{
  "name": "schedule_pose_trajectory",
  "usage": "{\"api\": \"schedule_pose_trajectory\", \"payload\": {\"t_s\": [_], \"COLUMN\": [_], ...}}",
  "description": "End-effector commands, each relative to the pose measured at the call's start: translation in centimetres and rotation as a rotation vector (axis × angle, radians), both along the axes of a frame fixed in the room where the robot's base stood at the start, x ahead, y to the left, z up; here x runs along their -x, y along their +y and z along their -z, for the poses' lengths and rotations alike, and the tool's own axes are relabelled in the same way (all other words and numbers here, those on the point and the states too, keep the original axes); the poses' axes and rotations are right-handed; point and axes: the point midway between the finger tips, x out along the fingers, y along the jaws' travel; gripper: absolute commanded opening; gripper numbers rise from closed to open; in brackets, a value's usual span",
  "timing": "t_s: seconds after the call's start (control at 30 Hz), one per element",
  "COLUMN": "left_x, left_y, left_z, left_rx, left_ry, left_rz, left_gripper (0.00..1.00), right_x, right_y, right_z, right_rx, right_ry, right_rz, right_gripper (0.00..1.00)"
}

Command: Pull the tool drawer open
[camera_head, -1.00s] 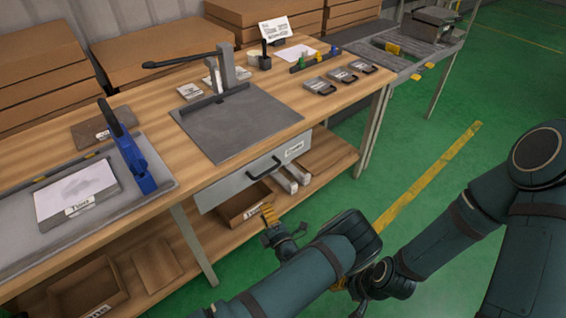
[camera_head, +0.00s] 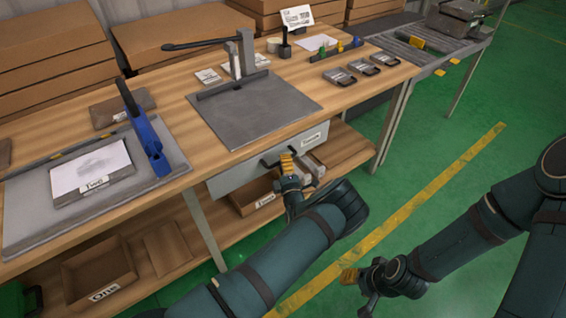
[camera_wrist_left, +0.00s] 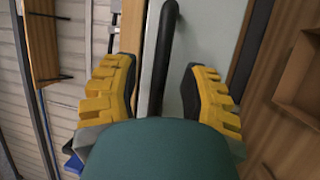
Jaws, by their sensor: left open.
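The tool drawer (camera_head: 232,177) is a grey drawer under the wooden workbench, with a white label at its right end; it looks shut. Its black bar handle (camera_head: 270,160) is partly hidden by my left gripper (camera_head: 288,163) in the head view. In the left wrist view, the handle (camera_wrist_left: 168,40) runs between the two yellow fingers of my left gripper (camera_wrist_left: 160,85), which is open, with gaps on both sides. Contact with the handle is not visible. My right gripper (camera_head: 358,287) is low over the green floor, away from the bench; its finger opening is unclear.
The workbench top (camera_head: 180,100) carries a grey plate with a lever (camera_head: 255,105), a blue clamp-like tool (camera_head: 148,135) and several small black cases. Open wooden boxes (camera_head: 98,272) stand on the lower shelf. The green floor (camera_head: 450,200) to the right is clear.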

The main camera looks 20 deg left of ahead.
Motion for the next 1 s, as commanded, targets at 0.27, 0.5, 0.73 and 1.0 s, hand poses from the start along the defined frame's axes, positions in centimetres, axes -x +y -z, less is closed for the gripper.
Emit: {"api": "schedule_pose_trajectory", "payload": {"t_s": [0.27, 0.5, 0.73, 1.0], "left_x": [-0.98, -0.97, -0.95, -0.71], "left_y": [0.61, 0.59, 0.59, 0.17], "left_z": [-0.24, -0.24, -0.23, -0.27], "left_rx": [0.0, 0.0, 0.0, -0.001], "left_ry": [0.0, 0.0, 0.0, -0.001], "left_rz": [-0.001, -0.001, 0.0, 0.002], "left_gripper": [0.44, 0.3, 0.0, 0.0], "right_x": [-0.06, -0.06, -0.05, -0.03], "right_y": [-0.01, 0.0, -0.01, 0.0], "right_z": [0.2, 0.18, 0.19, 0.09], "right_rx": [0.0, 0.0, 0.0, 0.0], "right_ry": [-0.001, -0.001, -0.001, -0.001], "right_rz": [0.0, 0.0, 0.0, 0.0], "right_gripper": [0.47, 0.47, 0.47, 0.47]}}
